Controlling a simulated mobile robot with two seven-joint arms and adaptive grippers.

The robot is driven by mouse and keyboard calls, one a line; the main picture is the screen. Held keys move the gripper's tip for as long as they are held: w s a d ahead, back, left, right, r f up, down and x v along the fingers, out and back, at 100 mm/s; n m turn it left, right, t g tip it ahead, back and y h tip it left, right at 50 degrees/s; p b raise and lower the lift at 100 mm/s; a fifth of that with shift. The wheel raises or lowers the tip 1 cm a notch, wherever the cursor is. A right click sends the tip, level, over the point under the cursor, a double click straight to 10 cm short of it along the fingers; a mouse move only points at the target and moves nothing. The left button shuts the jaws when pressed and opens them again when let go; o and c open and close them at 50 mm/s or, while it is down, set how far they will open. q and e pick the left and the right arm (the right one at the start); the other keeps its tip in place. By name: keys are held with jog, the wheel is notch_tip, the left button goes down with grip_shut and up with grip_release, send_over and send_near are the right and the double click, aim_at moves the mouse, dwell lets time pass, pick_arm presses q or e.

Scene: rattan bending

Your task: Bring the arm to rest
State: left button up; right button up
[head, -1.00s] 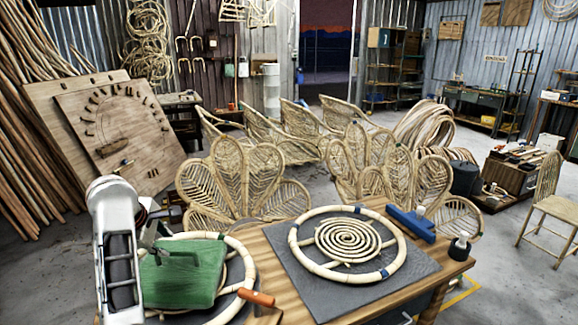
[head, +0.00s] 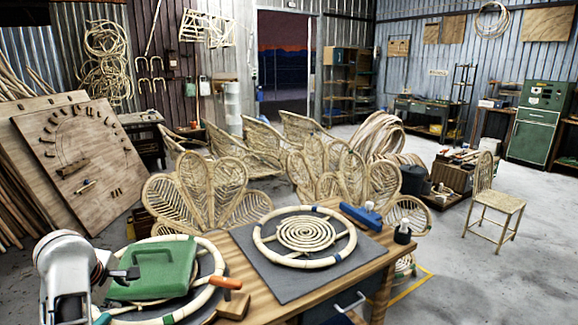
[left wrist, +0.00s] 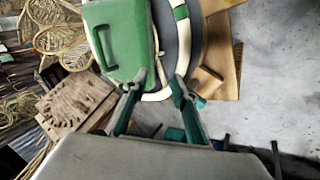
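My left gripper (head: 128,274) is at the left edge of the green case (head: 168,266) in the head view. The case has a moulded handle and lies over a pale rattan ring on the workbench. In the left wrist view, the two teal fingers of my left gripper (left wrist: 160,82) stand apart with nothing gripped between them. The green case (left wrist: 119,35) lies beyond the left finger there; I cannot tell whether they touch. My right gripper is out of view.
The wooden workbench (head: 263,286) carries a rattan ring with a spiral centre (head: 305,233), an orange-handled tool (head: 226,282), a blue tool (head: 361,215) and a dark bottle (head: 402,233). Rattan chair backs (head: 200,190) stand behind it. Open floor (head: 480,285) lies to the right.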

pick_arm(q)
jog(key=s+f+m+y, duration=0.3)
jog(key=s+f+m, duration=0.8)
jog(key=s+m, duration=0.15)
jog(key=s+d+f+m, duration=0.1)
jog(key=s+d+m, duration=0.2)
jog(key=s+m, duration=0.35)
jog(key=s+d+f+m, duration=0.2)
jog(key=s+m, duration=0.3)
jog(key=s, duration=0.2)
jog(key=d+f+n+t+h, duration=0.2)
jog(key=d+f+t+h, duration=0.2)
jog(key=d+f, duration=1)
notch_tip(320, 180, down, 2)
jog(key=h, duration=0.2)
jog(key=shift+w+d+f+n+h, duration=0.2)
jog(key=shift+n+h, duration=0.1)
jog(key=shift+h, duration=0.1)
jog(key=shift+r, duration=0.1)
